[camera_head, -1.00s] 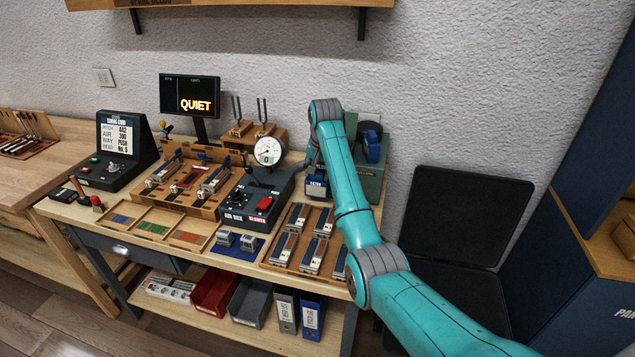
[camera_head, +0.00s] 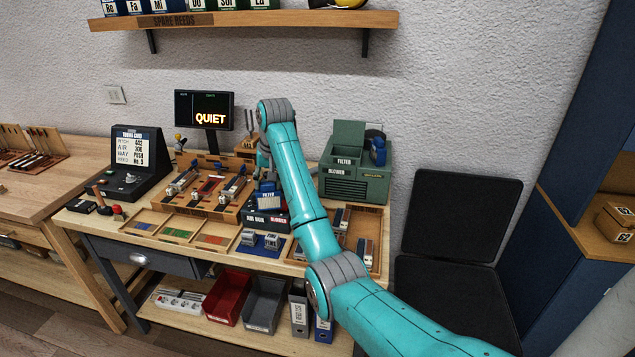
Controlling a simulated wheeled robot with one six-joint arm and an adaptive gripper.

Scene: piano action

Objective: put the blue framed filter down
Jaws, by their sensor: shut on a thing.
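The blue framed filter (camera_head: 268,197), with a white label, hangs upright below my gripper (camera_head: 265,180). My gripper is shut on it, and the arm partly hides the fingers. The filter is in front of or over the dark air box (camera_head: 268,217) at the middle of the bench. I cannot tell whether it touches the box. The green blower (camera_head: 355,185) stands to the right, with a raised panel marked FILTER and a blue part (camera_head: 378,152) on its right.
A wooden rack (camera_head: 200,205) with reed parts lies left of the air box. A compartment tray (camera_head: 175,232), a blue mat with small metal blocks (camera_head: 263,245) and a tray of parts (camera_head: 365,250) fill the front. A screen (camera_head: 204,110) stands behind. A shelf (camera_head: 250,19) hangs above.

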